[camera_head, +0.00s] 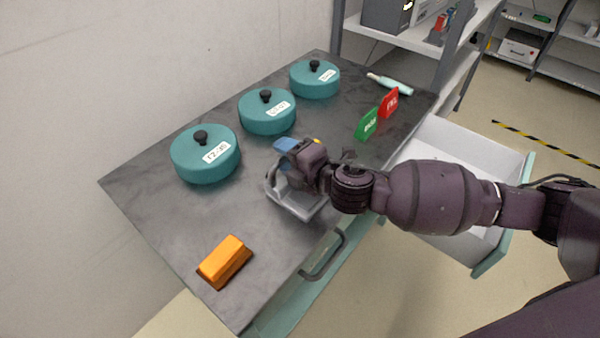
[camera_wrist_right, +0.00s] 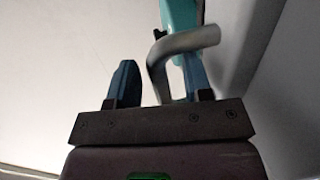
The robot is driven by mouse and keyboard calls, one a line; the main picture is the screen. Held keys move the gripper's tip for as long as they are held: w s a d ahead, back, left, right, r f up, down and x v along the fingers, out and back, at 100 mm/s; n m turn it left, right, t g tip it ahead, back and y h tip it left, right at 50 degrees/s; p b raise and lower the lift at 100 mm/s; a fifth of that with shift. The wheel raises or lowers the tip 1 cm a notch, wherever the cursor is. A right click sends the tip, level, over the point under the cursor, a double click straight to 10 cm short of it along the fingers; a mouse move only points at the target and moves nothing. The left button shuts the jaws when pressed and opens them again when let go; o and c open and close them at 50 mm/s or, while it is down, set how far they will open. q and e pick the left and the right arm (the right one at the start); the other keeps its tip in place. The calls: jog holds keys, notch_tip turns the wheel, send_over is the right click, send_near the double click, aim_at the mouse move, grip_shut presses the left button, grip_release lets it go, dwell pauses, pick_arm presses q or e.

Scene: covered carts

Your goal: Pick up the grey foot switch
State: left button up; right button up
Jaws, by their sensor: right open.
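The grey foot switch (camera_head: 302,204) appears to be the pale grey angular piece with a bent bar on the dark tabletop, near its front edge. My right arm partly hides it. My right gripper (camera_head: 297,148) is above and behind it in the head view, with a blue finger showing. In the right wrist view, the blue fingers of my right gripper (camera_wrist_right: 160,84) stand apart. A bent grey bar (camera_wrist_right: 183,43) shows between and beyond them; I cannot tell whether they touch it. My left gripper is out of view.
Three teal lidded pots (camera_head: 205,168) stand along the wall side of the table (camera_head: 160,222). An orange block (camera_head: 224,260) lies near the front corner. Green (camera_head: 367,125) and red (camera_head: 389,102) cards stand beyond my gripper. An open white drawer (camera_head: 470,146) is at right, under my arm.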

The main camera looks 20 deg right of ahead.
grip_shut()
dwell(1.3)
